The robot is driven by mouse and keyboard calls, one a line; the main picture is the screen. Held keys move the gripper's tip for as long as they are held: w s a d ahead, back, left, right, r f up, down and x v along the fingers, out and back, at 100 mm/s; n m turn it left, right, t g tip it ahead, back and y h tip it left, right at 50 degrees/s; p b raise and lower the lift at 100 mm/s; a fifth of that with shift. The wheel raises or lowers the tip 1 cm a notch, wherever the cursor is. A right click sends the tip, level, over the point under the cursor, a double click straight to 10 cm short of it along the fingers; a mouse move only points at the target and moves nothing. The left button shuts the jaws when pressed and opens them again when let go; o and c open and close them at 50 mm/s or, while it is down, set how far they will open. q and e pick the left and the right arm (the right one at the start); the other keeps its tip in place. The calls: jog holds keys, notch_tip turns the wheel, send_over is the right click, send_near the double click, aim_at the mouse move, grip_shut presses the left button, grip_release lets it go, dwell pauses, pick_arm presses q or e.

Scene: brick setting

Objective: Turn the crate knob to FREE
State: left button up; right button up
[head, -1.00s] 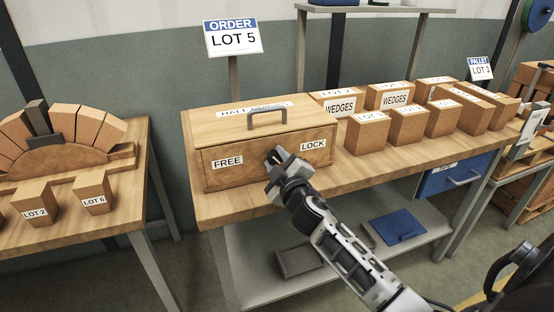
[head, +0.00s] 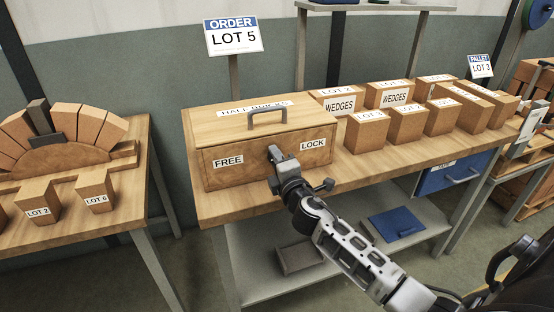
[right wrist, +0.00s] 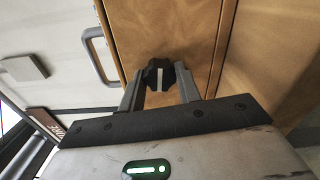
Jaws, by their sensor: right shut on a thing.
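The wooden crate (head: 235,130) stands on the bench with its lid down and a grey handle on top. Its front carries a FREE label (head: 228,162) at left and a LOCK label (head: 313,143) at right. My right gripper (head: 274,153) is at the front between the labels, shut on the knob and hiding it in the head view. In the right wrist view the dark knob (right wrist: 160,74), with a white stripe, sits between the two fingers. The stripe runs roughly along the crate's width; which end points is unclear. My left gripper is out of view.
Several wedge and lot boxes (head: 367,132) stand on the bench right of the crate. A second table (head: 90,225) with an arch of bricks is at left. A lower shelf (head: 345,265) holds a blue item. An ORDER LOT 5 sign (head: 233,37) stands behind.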

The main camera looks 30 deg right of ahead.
jog(key=shift+n, duration=0.5)
jog(key=o, duration=1)
jog(key=shift+c, duration=0.2)
jog(key=b+v, duration=0.2)
jog(key=v, duration=1.4)
